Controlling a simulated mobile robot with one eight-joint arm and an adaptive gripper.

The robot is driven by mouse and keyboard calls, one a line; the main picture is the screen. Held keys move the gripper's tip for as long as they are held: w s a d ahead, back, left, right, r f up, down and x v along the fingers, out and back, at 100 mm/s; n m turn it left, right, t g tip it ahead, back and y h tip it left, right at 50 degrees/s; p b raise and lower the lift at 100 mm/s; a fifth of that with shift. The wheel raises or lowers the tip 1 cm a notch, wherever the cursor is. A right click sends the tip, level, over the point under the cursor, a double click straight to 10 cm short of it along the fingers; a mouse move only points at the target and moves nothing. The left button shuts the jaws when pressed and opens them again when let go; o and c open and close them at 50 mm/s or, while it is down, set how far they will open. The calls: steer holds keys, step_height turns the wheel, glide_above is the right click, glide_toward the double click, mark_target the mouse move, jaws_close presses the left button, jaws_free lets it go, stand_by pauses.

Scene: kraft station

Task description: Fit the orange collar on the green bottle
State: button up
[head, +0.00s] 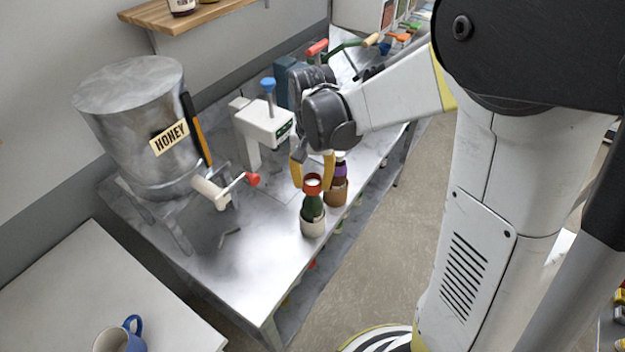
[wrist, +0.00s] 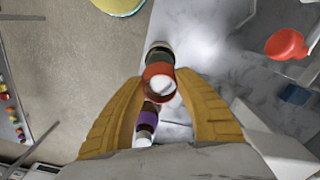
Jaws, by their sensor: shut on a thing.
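The green bottle (head: 312,209) stands upright in a pale cup-like base near the counter's front edge; part of it shows in the wrist view (wrist: 158,54). The orange collar (head: 313,184) is at the top of the bottle, in line with its neck. In the wrist view the collar (wrist: 159,70) is a ring between my yellow fingertips, with something white inside it. My gripper (head: 313,172) is shut on the collar from above. I cannot tell how far the collar sits down around the neck.
A brown bottle with a purple band (head: 338,188) stands close behind the green one. A white press with a blue knob (head: 262,125), a honey tank (head: 140,125) and its red-ended tap handle (head: 252,180) stand to the left. The counter's front left (head: 255,270) is mostly clear.

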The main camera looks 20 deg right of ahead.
steer(key=shift+f+b, duration=0.4)
steer(key=shift+f, duration=0.1)
steer(key=shift+f, duration=0.1)
stand_by(0.3)
steer(key=shift+f+b, duration=0.6)
steer(key=shift+f, duration=0.05)
steer(key=o, duration=1.4)
steer(key=shift+r, duration=0.15)
steer(key=shift+r+p, duration=3.2)
steer(key=shift+r, duration=1.25)
